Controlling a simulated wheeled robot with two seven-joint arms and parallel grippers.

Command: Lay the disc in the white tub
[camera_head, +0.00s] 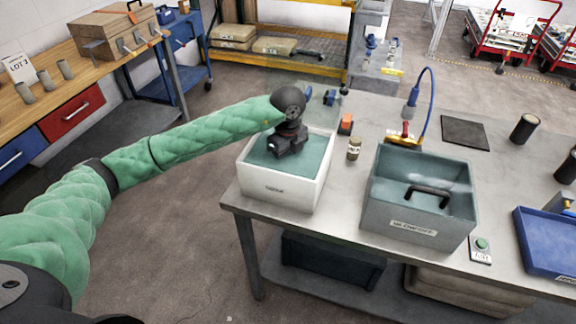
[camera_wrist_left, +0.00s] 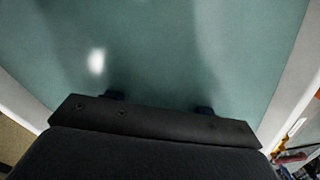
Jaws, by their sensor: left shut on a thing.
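The white tub (camera_head: 272,190) stands on the left end of the metal table, with teal liquid or a teal floor inside. Its inside fills most of the left wrist view (camera_wrist_left: 160,50). My left gripper (camera_head: 286,150) points down over the tub's opening, near the back half. In the left wrist view the dark gripper body (camera_wrist_left: 160,103) covers the lower part. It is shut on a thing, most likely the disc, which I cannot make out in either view. How far it is above the tub's contents is unclear. My right gripper is not in view.
A grey tub (camera_head: 415,225) with a dark handle inside stands to the right. A small jar (camera_head: 354,148) and an orange-and-black object (camera_head: 346,124) stand between the tubs.

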